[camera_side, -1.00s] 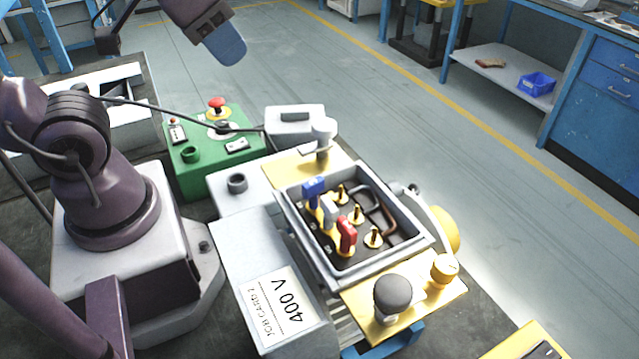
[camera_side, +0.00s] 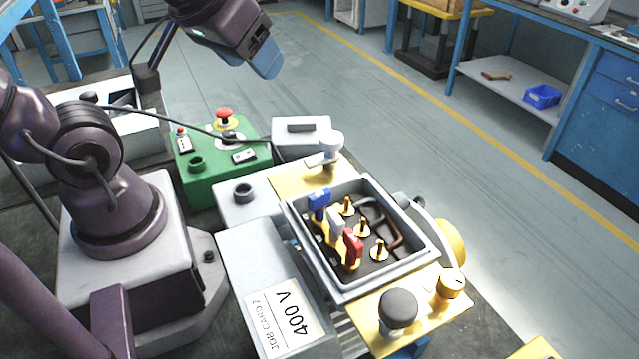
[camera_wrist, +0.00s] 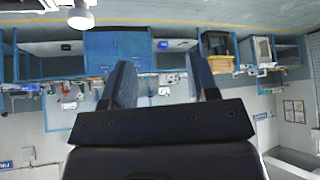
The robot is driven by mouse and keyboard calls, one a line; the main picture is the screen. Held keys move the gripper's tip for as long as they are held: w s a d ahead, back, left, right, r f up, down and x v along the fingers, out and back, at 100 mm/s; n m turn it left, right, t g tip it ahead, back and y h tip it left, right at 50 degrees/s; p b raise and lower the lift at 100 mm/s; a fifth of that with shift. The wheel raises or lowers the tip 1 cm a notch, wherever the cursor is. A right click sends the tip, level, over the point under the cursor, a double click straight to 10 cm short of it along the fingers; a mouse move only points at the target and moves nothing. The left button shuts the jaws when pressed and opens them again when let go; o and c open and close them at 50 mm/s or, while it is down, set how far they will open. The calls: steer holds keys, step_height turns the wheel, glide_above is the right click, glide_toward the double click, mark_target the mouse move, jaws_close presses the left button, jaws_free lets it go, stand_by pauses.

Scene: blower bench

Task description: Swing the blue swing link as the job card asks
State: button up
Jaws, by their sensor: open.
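The blue swing link (camera_side: 319,203) stands at the far left of an open grey terminal box (camera_side: 352,285). A white link (camera_side: 336,225) and a red link (camera_side: 353,247) stand in a row with it, on the box's left side. The job card (camera_side: 285,317) reads "JOB CARD 2" and "400 V". My gripper (camera_side: 267,62) is high above the bench, up and left of the box, and apart from every link. In the wrist view its two fingers (camera_wrist: 160,88) are spread with nothing between them; that view shows the room, not the box.
Several brass posts (camera_side: 362,229) and dark bent bars (camera_side: 386,225) are in the box. A green control box (camera_side: 215,165) with a red button stands behind left. The air above the box is clear.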

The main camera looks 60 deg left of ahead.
steer(key=w+n+y, duration=0.1)
steer(key=w+n, duration=0.1)
steer(key=m+g+h, duration=0.4)
steer(key=m+g, duration=0.2)
steer(key=m, duration=1.7)
glide_toward(320, 194)
step_height(320, 194, down, 9)
steer(key=shift+w+d+f, duration=0.1)
steer(key=shift+w+f, duration=0.05)
steer(key=c, duration=0.9)
steer(key=shift+n, duration=0.8)
steer(key=o, duration=0.9)
